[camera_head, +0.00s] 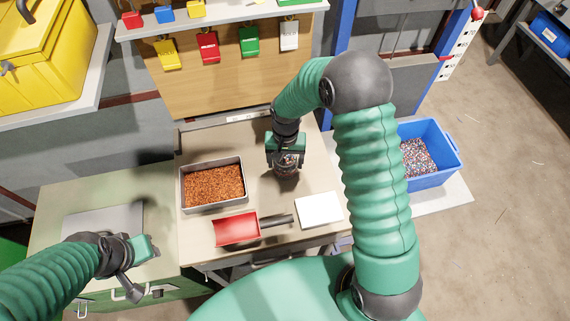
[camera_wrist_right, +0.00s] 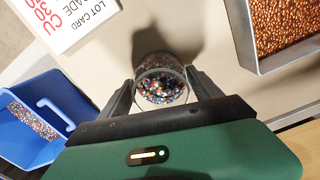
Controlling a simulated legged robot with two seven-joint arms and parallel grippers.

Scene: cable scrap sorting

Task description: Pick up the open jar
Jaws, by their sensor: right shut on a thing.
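The open jar (camera_wrist_right: 162,82) is clear and holds multicoloured granules. In the wrist view it stands between the two dark fingers of my right gripper (camera_wrist_right: 160,92), which is shut on it. In the head view the jar (camera_head: 287,170) shows below my right gripper (camera_head: 286,163), over the back middle of the workbench; the gripper partly hides it. I cannot tell whether its base touches the bench. My left gripper (camera_head: 143,291) hangs over the green cabinet top at the left, away from the jar; its finger opening is unclear.
On the workbench (camera_head: 240,150) are a metal tray (camera_head: 182,199) of copper granules, a red scoop (camera_head: 237,229) with a dark handle, and a white lot card (camera_head: 319,210). A blue bin (camera_head: 433,177) with mixed granules stands right, behind my right arm. Hanging tags line the back board.

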